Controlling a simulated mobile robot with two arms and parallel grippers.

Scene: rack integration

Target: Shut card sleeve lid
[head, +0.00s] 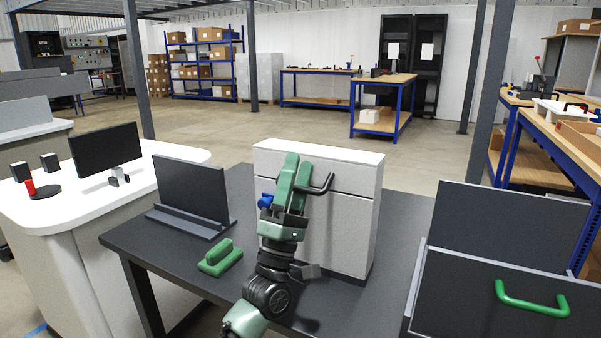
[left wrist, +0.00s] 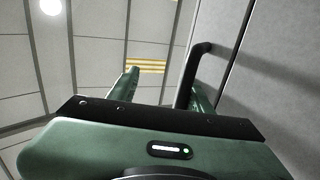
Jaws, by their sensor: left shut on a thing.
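A light grey box with a white top (head: 325,152) stands on the dark table. Its front shows seams and a black bar handle (head: 325,184), seen close up in the left wrist view (left wrist: 187,80). My left gripper (head: 294,183), with green fingers, is in front of the box and shut on this handle. In the left wrist view, the handle runs down between the fingers (left wrist: 163,92). Which panel is the card sleeve lid I cannot tell, and my gripper hides part of the front. My right gripper is not in view.
On the dark table (head: 195,285), a green-handled block (head: 220,258) and an upright dark panel on a stand (head: 192,190) are left of my arm. A dark unit with a green handle (head: 532,302) stands at the right. A white desk with a monitor (head: 105,148) is at the left.

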